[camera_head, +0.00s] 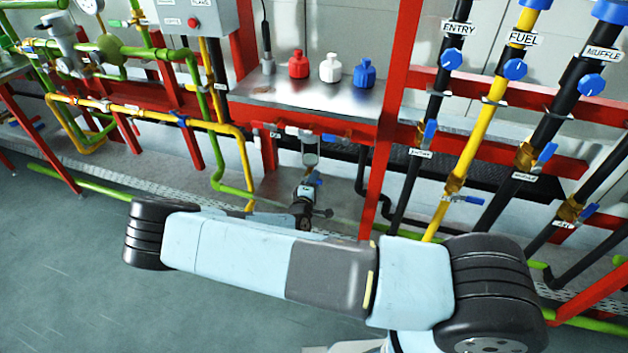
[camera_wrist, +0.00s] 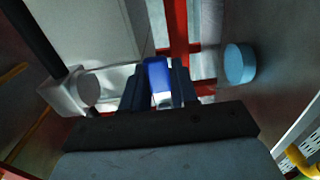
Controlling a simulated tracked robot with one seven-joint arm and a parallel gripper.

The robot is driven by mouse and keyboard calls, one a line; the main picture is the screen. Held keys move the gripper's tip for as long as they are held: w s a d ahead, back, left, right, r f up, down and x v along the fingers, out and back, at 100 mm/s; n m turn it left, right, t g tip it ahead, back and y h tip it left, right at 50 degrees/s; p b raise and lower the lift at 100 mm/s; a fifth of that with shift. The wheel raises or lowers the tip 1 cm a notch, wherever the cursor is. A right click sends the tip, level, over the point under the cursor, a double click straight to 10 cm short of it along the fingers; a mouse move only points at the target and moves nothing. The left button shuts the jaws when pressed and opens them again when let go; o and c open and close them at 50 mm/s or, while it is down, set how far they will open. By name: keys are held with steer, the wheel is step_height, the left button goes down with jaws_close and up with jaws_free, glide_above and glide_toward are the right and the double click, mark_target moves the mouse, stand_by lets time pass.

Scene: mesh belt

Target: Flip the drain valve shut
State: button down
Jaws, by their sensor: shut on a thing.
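A blue valve lever (camera_wrist: 158,74) shows between the two dark fingers of my gripper (camera_wrist: 158,88) in the wrist view. The fingers are shut on it, one on each side, and its near end looks pale. In the head view my gripper (camera_head: 308,190) is low under the steel shelf, below a grey cylindrical fitting (camera_head: 310,150). A bit of blue (camera_head: 316,178) shows at its tip. The valve body is mostly hidden, and no drain label can be read.
Red frame posts (camera_head: 378,150) and black and yellow pipes (camera_head: 470,125) with blue-handled valves stand right of my gripper. Red, white and blue bottles (camera_head: 330,68) stand on the shelf (camera_head: 300,95) above. A light blue disc (camera_wrist: 239,63) shows in the wrist view. Open floor lies left.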

steer(key=shift+s+d+f, duration=0.1)
steer(key=shift+f, duration=0.1)
steer(key=c, duration=1.2)
jaws_free()
steer(key=shift+c, duration=0.2)
steer(key=shift+o, duration=1.4)
steer(key=v, duration=1.3)
steer(key=shift+s, duration=0.35)
